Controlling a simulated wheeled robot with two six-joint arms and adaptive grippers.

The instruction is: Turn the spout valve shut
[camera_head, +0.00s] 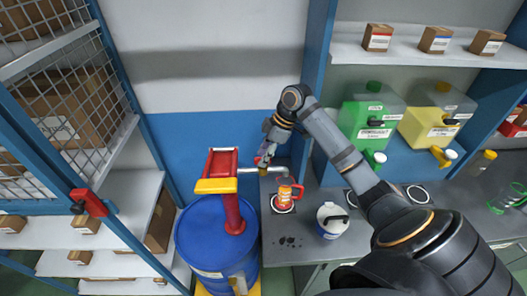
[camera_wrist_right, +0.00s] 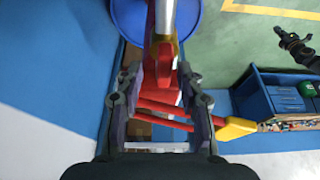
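A blue drum (camera_head: 215,245) carries a red and yellow pump (camera_head: 232,212). A pale metal spout (camera_head: 250,170) runs right from the pump, and it also shows in the wrist view (camera_wrist_right: 165,18). A small red part, apparently the valve lever (camera_wrist_right: 163,75), lies between the fingers in the wrist view. My right gripper (camera_wrist_right: 160,105) is open around it, with a gap on the right side. In the head view my right gripper (camera_head: 266,158) is at the spout, pointing down. A dark gripper-like shape (camera_wrist_right: 298,46), possibly my left gripper, is small at the wrist view's right edge.
A red jug (camera_head: 285,196) stands on the grey counter (camera_head: 300,245) near the spout's end. A white can (camera_head: 332,220) stands to its right. Green and yellow canisters (camera_head: 372,118) sit on the shelf behind my right arm. A mesh cabinet (camera_head: 62,80) is on the left.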

